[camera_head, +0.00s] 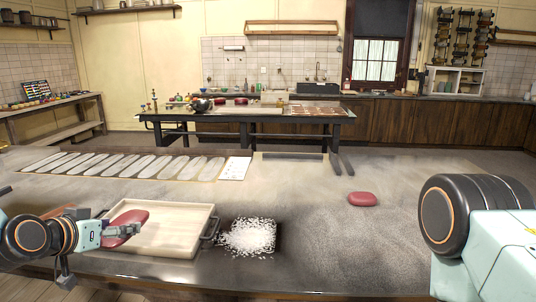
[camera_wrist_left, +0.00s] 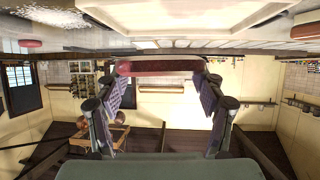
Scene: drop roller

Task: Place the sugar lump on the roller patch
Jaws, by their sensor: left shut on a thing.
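My left gripper (camera_head: 112,232) is shut on a red, rounded sugar lump (camera_head: 126,225) at the left end of the pale tray (camera_head: 165,253). In the left wrist view, which is upside down, the lump (camera_wrist_left: 160,66) spans between the two fingertips of the gripper (camera_wrist_left: 160,75). A second red lump (camera_head: 362,199) lies on the table right of centre. A dark square patch (camera_head: 277,230) heaped with white grains (camera_head: 248,237) lies just right of the tray; I cannot tell whether this is the roller patch. My right gripper is out of the picture.
The tray has raised walls and a dark handle on its right side. A row of pale oval moulds (camera_head: 150,167) lies behind it, ending at a white sheet (camera_head: 235,168). The grey table (camera_head: 320,225) is mostly clear right of the grains. A second bench (camera_head: 250,114) stands farther back.

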